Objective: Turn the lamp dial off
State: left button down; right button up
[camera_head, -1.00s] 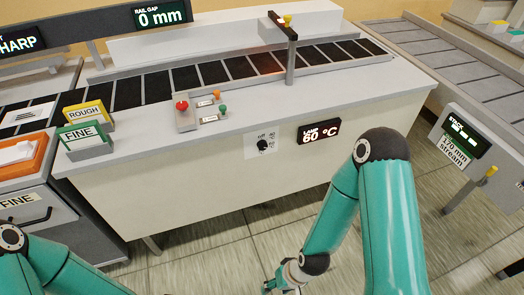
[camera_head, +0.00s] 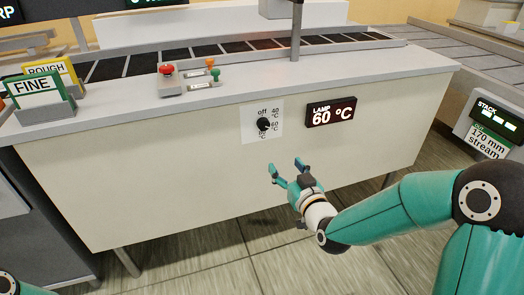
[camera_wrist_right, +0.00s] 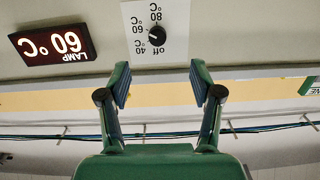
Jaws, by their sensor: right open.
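The lamp dial (camera_head: 263,125) is a black knob on a white plate (camera_head: 277,108) on the front of the pale cabinet. The plate is marked off, 40, 60 and 80 °C. The lamp display (camera_head: 331,111) to its right reads 60 °C. My right gripper (camera_head: 286,168) is open and empty, below the dial and apart from it. In the right wrist view the dial (camera_wrist_right: 157,35) appears upside down beyond the open fingers (camera_wrist_right: 158,88), roughly centred between them. The left gripper is out of view; only a bit of my left arm shows at the lower left.
On the cabinet top stand a red button (camera_head: 167,69), two small levers with orange and green knobs (camera_head: 215,75), and FINE (camera_head: 37,90) and ROUGH signs. A stack display (camera_head: 497,121) stands at right. The cabinet front around the dial is clear.

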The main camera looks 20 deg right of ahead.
jog(key=r, duration=0.1)
pick_arm(q)
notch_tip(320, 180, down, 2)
jog(key=shift+b, duration=0.55)
pick_arm(e)
send_near(265, 127)
jog(key=shift+t, duration=0.4)
jog(key=w, duration=0.9)
jog(key=shift+a+f, duration=0.35)
